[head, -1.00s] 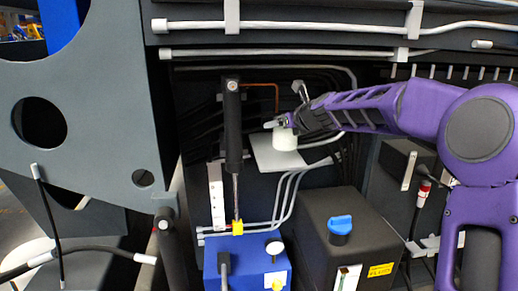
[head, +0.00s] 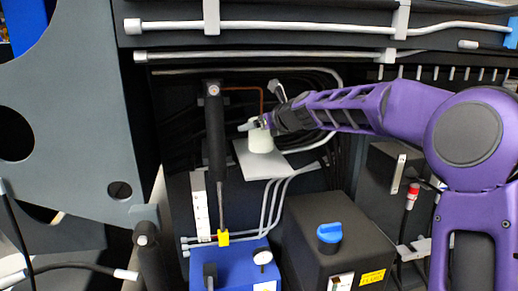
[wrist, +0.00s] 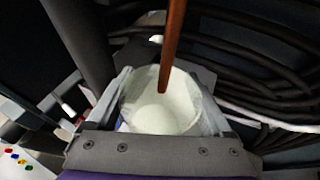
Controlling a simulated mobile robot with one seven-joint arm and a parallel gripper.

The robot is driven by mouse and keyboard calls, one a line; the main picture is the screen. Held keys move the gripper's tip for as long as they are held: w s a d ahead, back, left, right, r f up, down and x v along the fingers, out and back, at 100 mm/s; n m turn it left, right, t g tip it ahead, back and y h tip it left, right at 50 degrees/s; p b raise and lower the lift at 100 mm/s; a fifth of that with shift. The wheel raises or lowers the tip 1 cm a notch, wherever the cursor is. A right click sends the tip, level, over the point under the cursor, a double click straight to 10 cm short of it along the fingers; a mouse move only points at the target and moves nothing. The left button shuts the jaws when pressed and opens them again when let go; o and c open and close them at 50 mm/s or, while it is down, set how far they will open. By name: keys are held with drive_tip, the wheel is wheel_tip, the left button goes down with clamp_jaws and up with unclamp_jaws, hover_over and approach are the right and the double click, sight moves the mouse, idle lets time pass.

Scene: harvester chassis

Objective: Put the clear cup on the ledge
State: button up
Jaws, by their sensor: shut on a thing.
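The clear cup (head: 260,140) looks whitish and translucent. It stands upright between the fingers of my gripper (head: 262,125), which is shut on it. In the wrist view the open mouth of the cup (wrist: 160,112) faces the camera, with a finger on each side. The ledge (head: 252,172) is a light grey plate at the back of the bay. The cup is over its rear part in the head view; I cannot tell whether its base touches the plate. A grey strip of the ledge also shows beyond the cup.
A black cylinder (head: 214,130) stands just left of the ledge. A copper-coloured pipe (wrist: 172,45) crosses close over the cup in the wrist view. Dark hoses (wrist: 265,75) run at the right. A blue box (head: 235,262) and a black box with blue cap (head: 325,210) sit below.

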sight(268, 138)
drive_tip(key=shift+f+b, duration=0.55)
drive_tip(key=shift+f, duration=1.65)
drive_tip(key=shift+f, duration=0.25)
drive_tip(key=o, duration=1.1)
drive_tip(key=shift+r, duration=0.1)
drive_tip(key=shift+o, duration=0.2)
drive_tip(key=shift+r, duration=0.2)
drive_tip(key=shift+s+d, duration=0.2)
drive_tip(key=shift+d, duration=0.05)
drive_tip(key=b+v, duration=0.2)
drive_tip(key=v, duration=0.9)
drive_tip(key=shift+s, duration=0.15)
